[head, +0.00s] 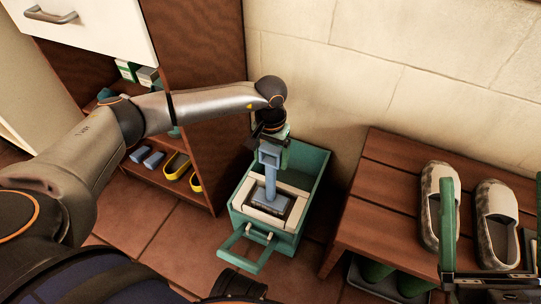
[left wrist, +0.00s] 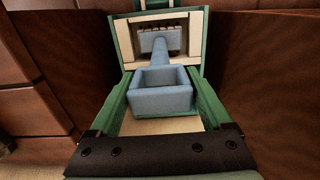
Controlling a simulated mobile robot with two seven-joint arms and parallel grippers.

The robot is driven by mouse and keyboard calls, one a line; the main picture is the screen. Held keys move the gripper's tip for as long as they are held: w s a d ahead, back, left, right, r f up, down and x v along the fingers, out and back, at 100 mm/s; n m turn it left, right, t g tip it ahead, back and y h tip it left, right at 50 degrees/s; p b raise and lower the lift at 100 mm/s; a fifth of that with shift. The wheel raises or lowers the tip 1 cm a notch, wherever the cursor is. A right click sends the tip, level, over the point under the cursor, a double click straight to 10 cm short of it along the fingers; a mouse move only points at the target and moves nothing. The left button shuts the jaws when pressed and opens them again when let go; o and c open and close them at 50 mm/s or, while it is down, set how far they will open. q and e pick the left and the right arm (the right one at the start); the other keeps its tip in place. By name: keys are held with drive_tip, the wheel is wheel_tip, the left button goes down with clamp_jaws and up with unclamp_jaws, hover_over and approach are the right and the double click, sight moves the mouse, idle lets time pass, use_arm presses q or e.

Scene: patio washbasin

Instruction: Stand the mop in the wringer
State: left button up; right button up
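The blue mop (head: 270,178) stands roughly upright, its lower end inside the cream-lined opening of the green wringer (head: 316,170). Its top is a square hollow handle, which also shows in the left wrist view (left wrist: 162,100). My left gripper (head: 270,148) is at the handle from above, with its green fingers on either side of it, close to its walls. In the left wrist view I cannot tell whether the fingers press on the handle or stand slightly apart. My right gripper (head: 492,210) is at the right edge, fingers wide apart, holding nothing visible.
A brown slatted bench (head: 385,185) with patterned slippers (head: 494,222) stands right of the wringer; green footwear (head: 375,270) sits beneath. A brown cabinet (head: 205,75) with yellow-edged shoes (head: 178,166) is on the left. A stone wall (head: 340,70) is behind. Tile floor (head: 150,225) lies bare left of the wringer.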

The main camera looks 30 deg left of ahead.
use_arm(q)
drive_tip(key=shift+o, duration=1.1)
wheel_tip(320, 180, up, 12)
drive_tip(key=p, duration=0.5)
drive_tip(key=shift+r, duration=0.25)
use_arm(e)
drive_tip(key=shift+m, duration=0.3)
drive_tip(key=r, duration=0.5)
drive_tip(key=shift+s+d+r, duration=0.1)
drive_tip(key=shift+d+r, duration=0.2)
drive_tip(key=shift+d, duration=0.1)
